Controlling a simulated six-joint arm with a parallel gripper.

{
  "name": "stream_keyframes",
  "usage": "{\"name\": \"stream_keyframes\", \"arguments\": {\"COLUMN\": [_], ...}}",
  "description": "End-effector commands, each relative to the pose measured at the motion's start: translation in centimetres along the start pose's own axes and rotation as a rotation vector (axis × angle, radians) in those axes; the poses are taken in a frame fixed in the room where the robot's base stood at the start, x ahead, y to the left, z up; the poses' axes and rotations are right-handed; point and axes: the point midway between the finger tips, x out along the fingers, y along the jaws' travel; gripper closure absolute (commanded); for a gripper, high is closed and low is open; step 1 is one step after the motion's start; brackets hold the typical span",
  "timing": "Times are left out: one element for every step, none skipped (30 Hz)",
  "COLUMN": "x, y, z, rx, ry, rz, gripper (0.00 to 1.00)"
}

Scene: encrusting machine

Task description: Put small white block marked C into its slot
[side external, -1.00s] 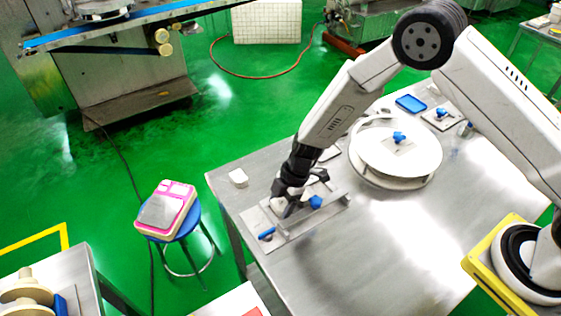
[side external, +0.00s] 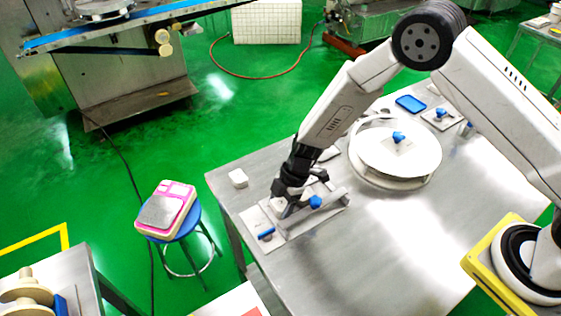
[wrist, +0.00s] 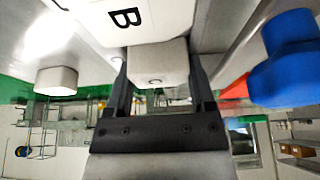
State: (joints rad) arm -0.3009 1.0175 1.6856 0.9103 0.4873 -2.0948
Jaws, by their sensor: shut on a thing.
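My gripper (side external: 288,200) is low over the metal fixture plate (side external: 256,222) at the table's near left corner. In the wrist view my gripper (wrist: 160,95) is shut on a small pale white block (wrist: 158,60), which sits between its two fingers. No letter C shows on the faces I see. A larger white piece marked B (wrist: 112,22) is right beside or behind the held block; I cannot tell whether they touch. The slot is hidden from both views.
A blue knob (side external: 315,202) and a blue handle (side external: 266,234) are on the fixture. Another white block (side external: 238,178) lies alone near the table edge, left of the fixture. A round white disc unit (side external: 400,155) stands behind right. The table's front right is clear.

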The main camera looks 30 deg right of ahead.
Motion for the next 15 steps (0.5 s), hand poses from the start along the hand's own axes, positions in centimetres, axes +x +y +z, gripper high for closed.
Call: {"name": "stream_keyframes", "arguments": {"x": [0.52,0.52,0.52,0.52,0.54,0.55,0.56,0.58,0.6,0.61,0.62,0.63,0.64,0.65,0.66], "y": [-0.07,-0.07,-0.07,-0.08,-0.11,-0.17,-0.22,-0.27,-0.33,-0.37,-0.4,-0.45,-0.48,-0.52,-0.55], "z": [0.22,0.21,0.2,0.19,0.2,0.2,0.21,0.21,0.22,0.22,0.22,0.23,0.23,0.23,0.23], "rx": [-0.001,-0.001,-0.001,-0.001,0.0,0.0,0.001,0.001,0.002,0.002,0.002,0.002,0.003,0.003,0.003], "ry": [-0.008,-0.008,-0.008,-0.008,-0.008,-0.008,-0.008,-0.008,-0.008,-0.008,-0.008,-0.008,-0.008,-0.008,-0.008], "rz": [0.003,0.003,0.003,0.003,0.002,0.001,-0.001,-0.002,-0.003,-0.004,-0.005,-0.006,-0.007,-0.008,-0.009], "gripper": [0.89,0.24,0.11,0.02,0.0,0.0,0.0,0.0,0.0,0.0,0.0,0.0,0.0,0.0,0.0]}}
